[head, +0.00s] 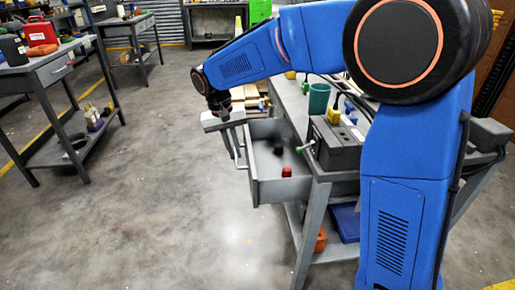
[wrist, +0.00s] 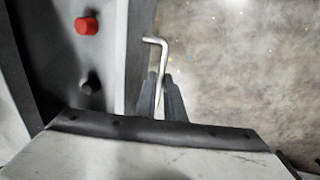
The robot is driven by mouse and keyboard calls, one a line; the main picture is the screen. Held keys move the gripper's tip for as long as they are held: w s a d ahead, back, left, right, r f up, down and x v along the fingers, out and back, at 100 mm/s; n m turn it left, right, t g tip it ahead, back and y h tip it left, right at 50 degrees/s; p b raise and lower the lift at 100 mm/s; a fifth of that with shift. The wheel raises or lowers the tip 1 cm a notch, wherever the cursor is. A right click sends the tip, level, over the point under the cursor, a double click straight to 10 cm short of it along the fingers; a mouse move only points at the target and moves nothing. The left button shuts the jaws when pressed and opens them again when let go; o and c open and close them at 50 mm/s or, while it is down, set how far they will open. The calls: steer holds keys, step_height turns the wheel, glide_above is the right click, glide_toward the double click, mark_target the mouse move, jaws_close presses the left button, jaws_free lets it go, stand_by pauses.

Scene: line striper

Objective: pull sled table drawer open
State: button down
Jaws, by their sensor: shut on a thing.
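The grey table drawer (head: 280,186) stands pulled out from the sled table (head: 322,178) in the head view. A red object and a dark object lie inside it. Its pale bar handle (head: 238,164) runs along the drawer's outer front. My gripper (head: 233,150) is at this handle, partly hidden by its own body in the head view. In the wrist view my gripper (wrist: 161,80) has its two dark fingers shut around the handle (wrist: 163,55), whose bent end shows beyond the fingertips. The drawer's inside (wrist: 95,60) shows on the left in the wrist view.
A black box device (head: 335,145) and a green cup (head: 318,98) stand on the sled table. Another workbench (head: 50,68) with a red case (head: 40,33) stands at the left. The concrete floor (head: 165,190) left of the drawer is clear.

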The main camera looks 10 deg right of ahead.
steer(key=a, duration=1.1)
steer(key=shift+a, duration=0.3)
steer(key=c, duration=1.8)
jaws_free()
steer(key=shift+c, duration=0.2)
steer(key=a+r, duration=0.3)
steer(key=r, duration=1.4)
